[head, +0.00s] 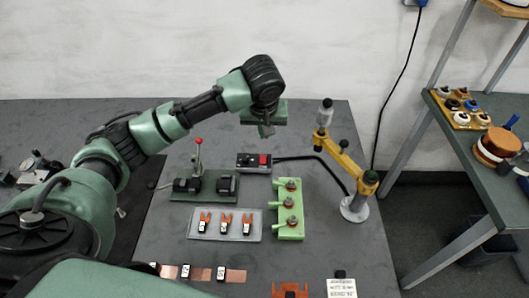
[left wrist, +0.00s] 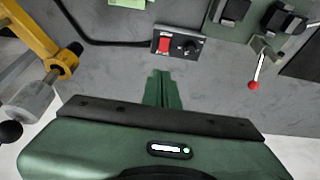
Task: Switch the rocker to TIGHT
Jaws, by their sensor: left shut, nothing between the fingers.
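A small dark control box (head: 244,164) lies on the grey table with a red rocker (head: 264,159) at its right end. In the left wrist view the box (left wrist: 180,31) shows the red rocker (left wrist: 165,43) beside a round black knob (left wrist: 188,47). Lettering on the box is too small to read, so I cannot tell which way the rocker is set. My left gripper (head: 266,132) is above and behind the box, pointing down. In the left wrist view its fingertips (left wrist: 163,74) are shut and empty, apart from the rocker. My right gripper is out of view.
A green base with a red-knobbed lever (head: 198,143) stands left of the box. A green block (head: 289,225) and a yellow jointed arm (head: 345,160) are on the right. A black cable (head: 310,159) leaves the box. A clear tray (head: 213,236) with clips lies in front.

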